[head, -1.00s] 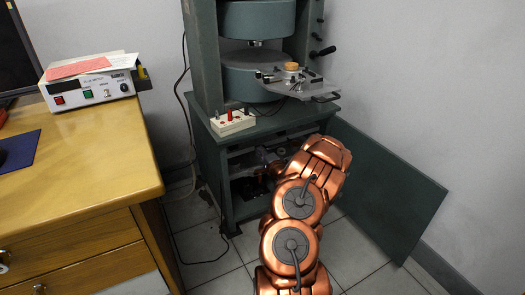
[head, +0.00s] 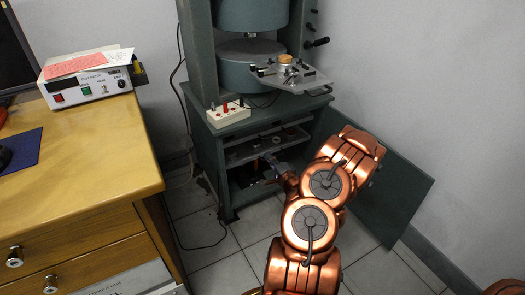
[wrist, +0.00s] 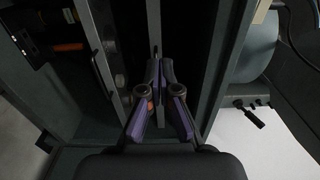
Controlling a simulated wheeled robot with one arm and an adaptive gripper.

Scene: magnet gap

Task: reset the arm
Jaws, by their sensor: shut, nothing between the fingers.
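My gripper (wrist: 158,72) shows in the wrist view with its dark fingers and purple pads drawn together at the tips and nothing between them. In the head view my gripper (head: 272,161) is small and dark, in front of the open lower cabinet of the magnet stand. My copper arm stretches up from the bottom of the head view toward the cabinet. The cabinet (head: 208,168) is green, with shelves inside and its door (head: 405,200) swung open to the right, partly behind my arm.
The magnet (head: 248,65) stands above the cabinet, with a metal plate (head: 310,80) jutting out beside it. A white socket box (head: 228,114) sits on the cabinet top. A wooden desk (head: 80,160) stands left.

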